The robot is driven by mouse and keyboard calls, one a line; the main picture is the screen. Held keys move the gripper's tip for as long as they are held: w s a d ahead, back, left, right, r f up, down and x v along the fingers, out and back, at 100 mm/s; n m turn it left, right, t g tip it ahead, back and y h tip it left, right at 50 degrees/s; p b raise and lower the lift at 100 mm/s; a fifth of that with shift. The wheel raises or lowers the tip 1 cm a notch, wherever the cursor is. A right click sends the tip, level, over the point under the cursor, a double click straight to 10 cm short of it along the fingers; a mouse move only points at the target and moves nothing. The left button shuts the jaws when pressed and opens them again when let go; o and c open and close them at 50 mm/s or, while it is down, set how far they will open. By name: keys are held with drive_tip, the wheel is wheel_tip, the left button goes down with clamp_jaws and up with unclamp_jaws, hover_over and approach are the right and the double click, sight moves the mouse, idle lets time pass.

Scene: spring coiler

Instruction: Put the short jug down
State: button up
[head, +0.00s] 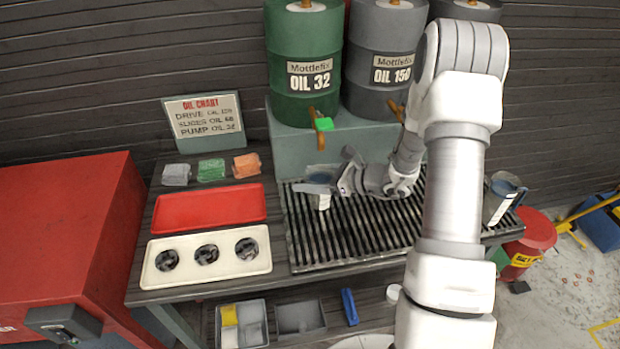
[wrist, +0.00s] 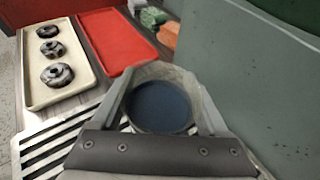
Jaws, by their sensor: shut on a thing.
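The short jug shows in the wrist view (wrist: 160,107) as a round grey cup, seen from above, with dark blue liquid inside. My gripper (head: 328,180) is shut on it, with one finger on each side of its rim. In the head view the jug (head: 320,201) is partly hidden by my gripper. It looks upright, over the back left part of the slotted drip grate (head: 350,240), below the green drum's tap. I cannot tell whether its base touches the grate.
A second jug (head: 497,204) stands at the grate's right end. The green drum (head: 303,100) and grey drum (head: 385,100) stand on a grey block behind. A red tray (head: 210,209) and a cream tray (head: 206,280) with three dark rings lie left. The grate's middle is clear.

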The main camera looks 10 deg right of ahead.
drive_tip(key=shift+f, duration=0.1)
drive_tip(key=o, duration=1.4)
